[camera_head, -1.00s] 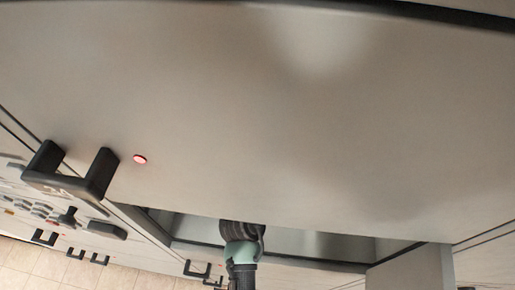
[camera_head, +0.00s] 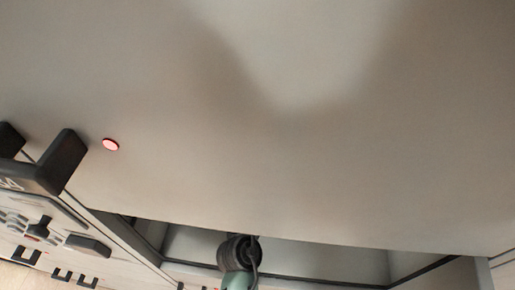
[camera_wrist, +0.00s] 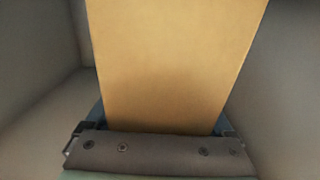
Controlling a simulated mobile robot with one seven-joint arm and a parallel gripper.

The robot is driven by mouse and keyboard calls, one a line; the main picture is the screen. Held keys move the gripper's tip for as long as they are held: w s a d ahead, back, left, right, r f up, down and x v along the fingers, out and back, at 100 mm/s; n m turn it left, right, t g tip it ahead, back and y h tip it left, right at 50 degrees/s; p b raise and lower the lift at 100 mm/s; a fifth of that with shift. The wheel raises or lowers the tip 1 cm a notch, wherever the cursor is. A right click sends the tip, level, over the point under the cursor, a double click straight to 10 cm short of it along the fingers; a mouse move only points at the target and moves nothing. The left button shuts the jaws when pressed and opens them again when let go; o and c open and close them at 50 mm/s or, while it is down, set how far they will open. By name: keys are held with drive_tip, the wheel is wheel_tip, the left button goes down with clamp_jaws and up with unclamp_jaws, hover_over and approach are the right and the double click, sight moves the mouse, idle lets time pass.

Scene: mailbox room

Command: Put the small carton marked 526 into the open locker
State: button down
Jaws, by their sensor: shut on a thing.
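A plain tan carton (camera_wrist: 175,65) fills the middle of the wrist view, and no marking shows on the face I see. My gripper (camera_wrist: 160,130) is shut on it, with a finger edge at each side of its near end. Grey walls stand on both sides of the carton in the wrist view, so it appears to be inside the open locker. In the head view the locker opening (camera_head: 325,257) is at the bottom, and my dark wrist enters it. The carton and fingertips are hidden there.
A black handle (camera_head: 55,160) juts out at the far left. A keypad panel (camera_head: 40,230) and smaller handles lie below it.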

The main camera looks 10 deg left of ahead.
unclamp_jaws()
drive_tip(key=shift+f, duration=0.15)
drive_tip(key=shift+s, duration=0.15)
drive_tip(key=s+b, duration=0.3)
drive_tip(key=s, duration=0.8)
drive_tip(key=shift+s, duration=0.4)
